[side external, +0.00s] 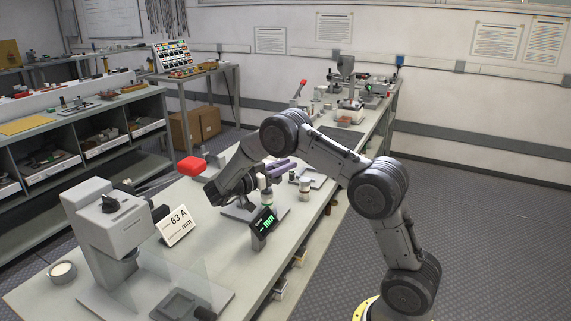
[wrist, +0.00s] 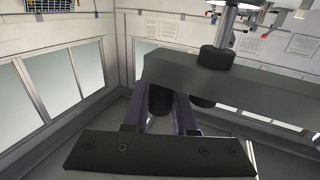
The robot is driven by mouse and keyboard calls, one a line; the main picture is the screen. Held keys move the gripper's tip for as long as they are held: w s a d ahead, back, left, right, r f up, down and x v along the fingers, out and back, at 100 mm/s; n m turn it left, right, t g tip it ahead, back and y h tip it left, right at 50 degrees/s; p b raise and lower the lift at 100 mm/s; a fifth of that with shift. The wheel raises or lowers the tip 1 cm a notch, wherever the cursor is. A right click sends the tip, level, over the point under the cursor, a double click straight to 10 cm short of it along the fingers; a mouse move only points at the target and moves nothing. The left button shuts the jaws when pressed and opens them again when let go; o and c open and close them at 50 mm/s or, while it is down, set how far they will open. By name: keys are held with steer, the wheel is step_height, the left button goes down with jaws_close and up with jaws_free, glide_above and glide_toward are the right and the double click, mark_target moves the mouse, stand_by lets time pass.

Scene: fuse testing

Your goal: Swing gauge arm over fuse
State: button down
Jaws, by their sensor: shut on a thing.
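In the wrist view my gripper (wrist: 160,110) has its two purple-grey fingers on either side of a black cylindrical handle (wrist: 161,98) under a thick grey bar, the gauge arm (wrist: 225,76). A bright metal rod with a black collar (wrist: 216,60) rises from the bar. In the side view the gauge, with a green "-- mm" display (side external: 263,222), stands below my wrist; the gauge arm is mostly hidden there. A pale cylinder (side external: 266,198), possibly the fuse, stands by the display. I cannot tell whether the gauge arm is over it.
A grey machine with a clear shield (side external: 115,215) and a "63 A" card (side external: 177,226) stand at the near left of the bench. Another pale cylinder (side external: 304,187) stands to the right. Open shelves (side external: 75,150) are left.

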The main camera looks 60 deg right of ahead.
steer(key=shift+a, duration=0.15)
steer(key=c, duration=0.7)
jaws_free()
steer(key=v, duration=0.7)
steer(key=shift+w+a, duration=0.15)
steer(key=shift+a, duration=0.1)
steer(key=shift+r, duration=0.15)
